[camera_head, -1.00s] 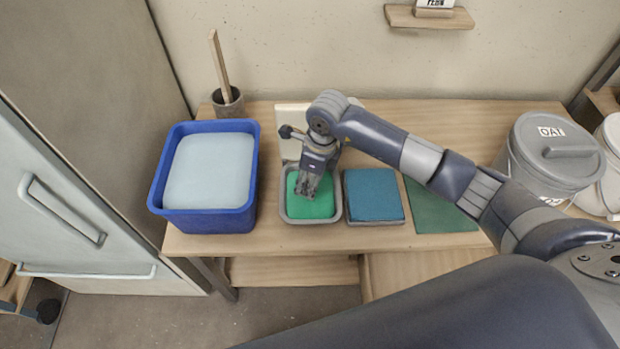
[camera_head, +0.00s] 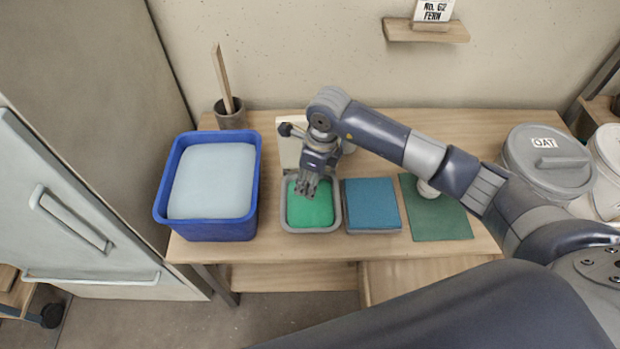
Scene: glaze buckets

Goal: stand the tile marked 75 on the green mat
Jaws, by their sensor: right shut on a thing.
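My right gripper (camera_head: 307,187) reaches in over the grey tray (camera_head: 311,229) with the green filling (camera_head: 312,212). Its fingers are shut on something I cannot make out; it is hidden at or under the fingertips. The green mat (camera_head: 440,218) lies flat at the right of the row of items, partly covered by my right forearm. A whitish rounded thing (camera_head: 427,190) shows at the mat's upper part, half hidden by that arm. No number 75 can be read anywhere. My left gripper is not in view.
A blue tub (camera_head: 211,230) with pale filling stands at left, a blue square (camera_head: 373,204) between tray and mat. A pale panel (camera_head: 290,152) is behind the tray. A grey-lidded OAT bucket (camera_head: 548,162) stands at right. The mat's front part is clear.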

